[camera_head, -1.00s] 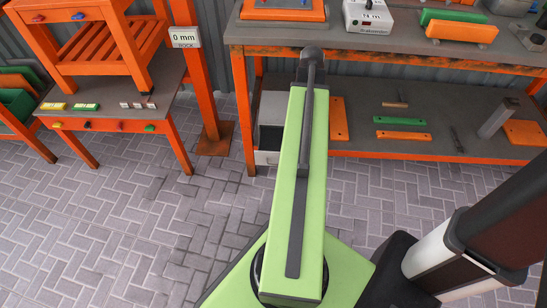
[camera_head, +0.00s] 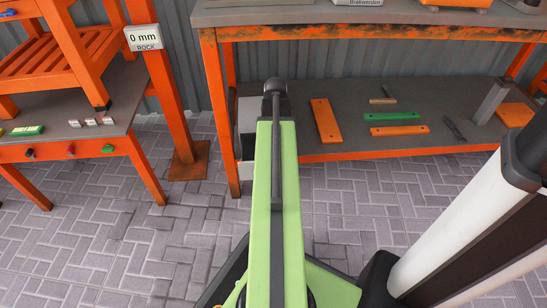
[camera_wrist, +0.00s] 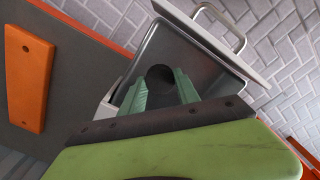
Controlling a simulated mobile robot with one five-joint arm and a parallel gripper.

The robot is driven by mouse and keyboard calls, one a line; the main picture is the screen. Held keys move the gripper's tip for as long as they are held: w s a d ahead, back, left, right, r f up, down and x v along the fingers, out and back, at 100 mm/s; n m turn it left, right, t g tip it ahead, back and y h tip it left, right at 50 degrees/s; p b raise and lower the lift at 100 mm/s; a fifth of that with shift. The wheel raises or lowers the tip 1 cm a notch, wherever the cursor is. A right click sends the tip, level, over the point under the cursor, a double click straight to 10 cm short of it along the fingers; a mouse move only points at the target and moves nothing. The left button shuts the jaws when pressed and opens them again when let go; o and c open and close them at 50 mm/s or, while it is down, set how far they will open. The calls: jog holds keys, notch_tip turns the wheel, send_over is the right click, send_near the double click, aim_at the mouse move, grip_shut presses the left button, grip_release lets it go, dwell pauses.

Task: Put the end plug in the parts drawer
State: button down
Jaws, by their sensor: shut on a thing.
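My gripper (camera_wrist: 160,88) shows in the wrist view with two green fingers shut on the end plug (camera_wrist: 160,74), a dark round piece between the fingertips. Below and beyond it is the open parts drawer (camera_wrist: 207,62), a grey metal tray with a bar handle. The plug appears over the drawer's inside; its height above the drawer floor is hard to tell. In the head view my arm hides the gripper and plug, and only a strip of the pale drawer cabinet (camera_head: 246,115) shows beside the arm.
The orange workbench (camera_head: 370,32) stands ahead, its top above the drawer cabinet. Its lower shelf (camera_head: 350,95) bears an orange plate (camera_head: 325,120), also in the wrist view (camera_wrist: 27,75), plus green and orange strips. A post with a sign (camera_head: 143,38) stands left. The paved floor is clear.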

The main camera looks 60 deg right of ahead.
notch_tip(320, 180, down, 4)
jog(key=b, duration=0.4)
jog(key=shift+r, duration=0.25)
jog(key=shift+f, duration=0.2)
jog(key=c, duration=0.9)
grip_release()
jog(key=shift+r, duration=0.1)
notch_tip(320, 180, up, 12)
jog(key=p, duration=1.2)
jog(key=shift+r, duration=0.15)
